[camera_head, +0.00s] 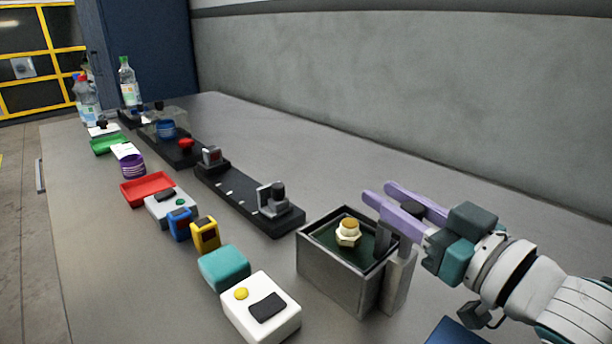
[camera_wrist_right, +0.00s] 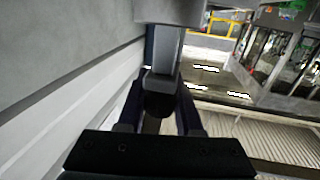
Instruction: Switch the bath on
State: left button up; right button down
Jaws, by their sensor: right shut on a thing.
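The bath (camera_head: 335,282) is an open grey metal box with dark green inside, at the front middle in the head view. A hexagonal nut-like piece with a yellow-brown top (camera_head: 348,230) stands in it. A grey upright housing (camera_head: 398,282) is on its right side. My right gripper (camera_head: 378,190), with purple fingers, is above the housing and shut on a dark rounded knob (camera_head: 412,208). The knob also shows between the fingers in the wrist view (camera_wrist_right: 158,105). Its lower part and any on/off mark are hidden. My left gripper is out of view.
A white box with a yellow button (camera_head: 262,308) and a teal block (camera_head: 224,267) stand left of the bath. A black rail with a clamp (camera_head: 248,200) lies behind. Trays, small devices and bottles (camera_head: 130,82) line the left. Bare table lies along the wall.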

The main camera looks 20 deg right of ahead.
aim_at(390, 232)
notch_tip(390, 232, down, 5)
jog(key=shift+r+b, duration=0.15)
jog(key=shift+b, duration=0.9)
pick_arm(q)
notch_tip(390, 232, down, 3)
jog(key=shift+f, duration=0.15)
pick_arm(e)
jog(key=shift+d, duration=0.1)
jog(key=c, duration=0.6)
grip_release()
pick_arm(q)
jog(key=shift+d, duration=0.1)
pick_arm(e)
jog(key=shift+r, duration=0.1)
pick_arm(q)
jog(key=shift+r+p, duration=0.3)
jog(key=shift+p, duration=0.1)
pick_arm(e)
jog(key=s, duration=0.3)
jog(key=s+d, duration=0.1)
jog(key=s, duration=0.5)
jog(key=shift+s+d, duration=0.4)
